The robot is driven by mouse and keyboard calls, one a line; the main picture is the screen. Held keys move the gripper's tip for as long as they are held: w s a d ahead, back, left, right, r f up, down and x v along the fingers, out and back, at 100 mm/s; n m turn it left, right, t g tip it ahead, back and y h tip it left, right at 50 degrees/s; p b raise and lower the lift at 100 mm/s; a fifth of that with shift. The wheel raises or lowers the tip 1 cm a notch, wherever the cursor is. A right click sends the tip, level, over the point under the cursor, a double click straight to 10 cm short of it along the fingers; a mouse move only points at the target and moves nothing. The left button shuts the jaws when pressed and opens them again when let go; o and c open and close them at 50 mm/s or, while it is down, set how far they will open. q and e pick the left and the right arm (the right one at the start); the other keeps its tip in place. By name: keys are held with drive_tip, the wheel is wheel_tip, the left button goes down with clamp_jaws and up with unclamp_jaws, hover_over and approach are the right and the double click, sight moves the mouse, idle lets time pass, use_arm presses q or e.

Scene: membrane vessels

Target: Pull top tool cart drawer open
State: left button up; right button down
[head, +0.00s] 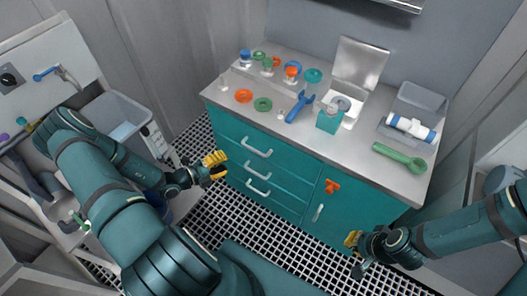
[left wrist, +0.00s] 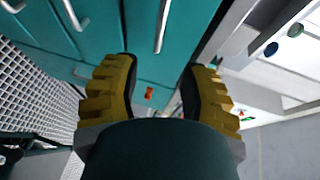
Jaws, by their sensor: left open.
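The teal tool cart (head: 290,178) stands at the centre of the head view, with a stack of drawers on its left side. The top drawer (head: 232,138) looks closed, and its silver bar handle (head: 257,147) faces me. My left gripper (head: 217,166) is open and empty, left of the top handle and apart from it. In the left wrist view the yellow fingers of my left gripper (left wrist: 160,90) are spread, with teal drawer fronts and silver handles (left wrist: 162,25) beyond them. My right gripper (head: 354,253) is low in front of the cart door; its jaw opening is unclear.
The cart top (head: 345,150) holds coloured rings, a blue tool (head: 300,106), a metal box with a raised lid (head: 360,62), a grey tray (head: 412,115) and a green tool (head: 399,158). An orange latch (head: 332,186) sits on the door. Grated floor (head: 197,140) lies left of the cart.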

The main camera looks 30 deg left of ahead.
sight(254, 150)
use_arm(q)
drive_tip(key=b+x, duration=0.1)
drive_tip(key=x, duration=1.2)
drive_tip(key=shift+w+d, duration=0.1)
clamp_jaws()
